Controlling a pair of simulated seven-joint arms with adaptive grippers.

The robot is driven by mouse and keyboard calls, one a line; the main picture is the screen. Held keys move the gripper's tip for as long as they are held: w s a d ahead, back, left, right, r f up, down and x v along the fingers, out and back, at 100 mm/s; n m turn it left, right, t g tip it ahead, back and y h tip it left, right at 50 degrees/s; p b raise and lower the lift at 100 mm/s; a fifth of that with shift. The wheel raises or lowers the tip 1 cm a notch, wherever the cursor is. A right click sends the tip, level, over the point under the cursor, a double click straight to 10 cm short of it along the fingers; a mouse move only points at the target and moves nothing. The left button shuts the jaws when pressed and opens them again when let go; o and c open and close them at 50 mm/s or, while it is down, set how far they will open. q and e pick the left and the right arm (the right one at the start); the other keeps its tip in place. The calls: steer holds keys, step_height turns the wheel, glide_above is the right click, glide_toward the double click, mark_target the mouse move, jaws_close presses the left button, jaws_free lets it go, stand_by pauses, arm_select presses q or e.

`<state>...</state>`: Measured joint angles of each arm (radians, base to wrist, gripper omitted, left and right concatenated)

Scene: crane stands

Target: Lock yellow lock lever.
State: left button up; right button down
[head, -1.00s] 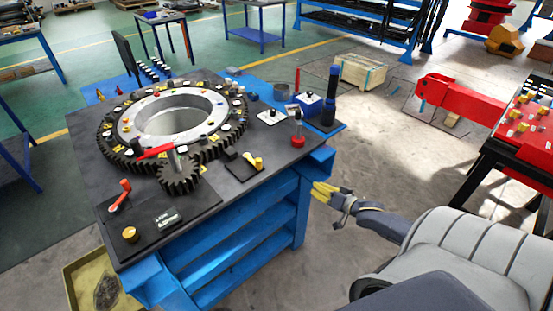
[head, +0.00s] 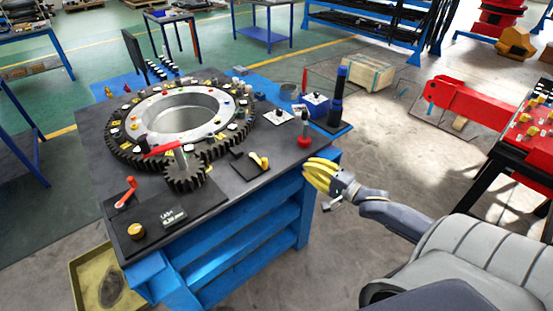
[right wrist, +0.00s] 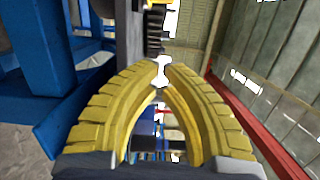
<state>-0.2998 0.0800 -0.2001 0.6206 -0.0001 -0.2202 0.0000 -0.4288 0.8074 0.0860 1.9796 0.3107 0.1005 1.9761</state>
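The yellow lock lever (head: 259,161) stands tilted on a small black plate near the right front edge of the blue-framed table's dark top (head: 228,182). My right gripper (head: 308,169) has ribbed yellow fingers and is off the table's right front edge, to the right of the lever and apart from it. In the right wrist view, the finger tips (right wrist: 160,82) come together at the top of an arch, with nothing held between them. The lever cannot be made out in that view. My left gripper is not in view.
A red-based knob (head: 304,141) and a dark blue upright cylinder (head: 337,98) stand near the right corner. A large gear ring (head: 125,143) and a small gear (head: 185,174) lie left of the lever. A red lever (head: 127,192) sits at the front left.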

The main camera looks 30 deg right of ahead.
steer(key=shift+w, duration=0.1)
steer(key=x, duration=0.9)
steer(key=shift+w, duration=0.3)
steer(key=a, duration=0.3)
steer(key=shift+a, duration=0.6)
steer(key=shift+a, duration=0.15)
steer(key=shift+a+h, duration=0.1)
steer(key=shift+h, duration=0.2)
